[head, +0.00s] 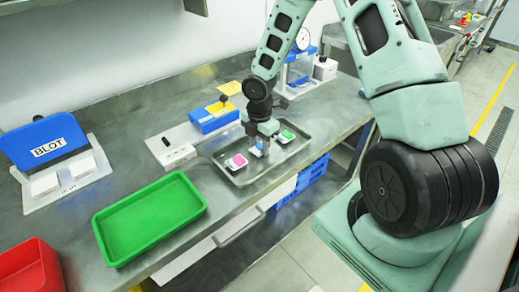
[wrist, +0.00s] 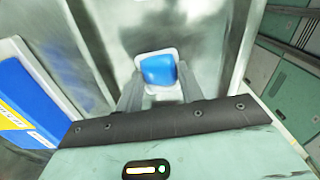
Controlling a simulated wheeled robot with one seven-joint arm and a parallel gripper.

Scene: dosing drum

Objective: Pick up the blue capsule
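The blue capsule (wrist: 158,69) sits on a white base in the metal tray (wrist: 205,40), seen from above in the wrist view. In the head view a small part of the blue capsule (head: 256,152) shows under my gripper (head: 263,143), which hides the rest. My gripper points down over the tray. In the wrist view its two fingers (wrist: 161,92) are apart, one on each side of the blue capsule's near end. I see no clear sign of them pressing on it.
A pink capsule (head: 237,161) and a green capsule (head: 286,136) flank the blue one in the tray. A blue box (head: 213,118) stands behind the tray. A green bin (head: 150,218) is at left, a red bin (head: 32,268) farther left.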

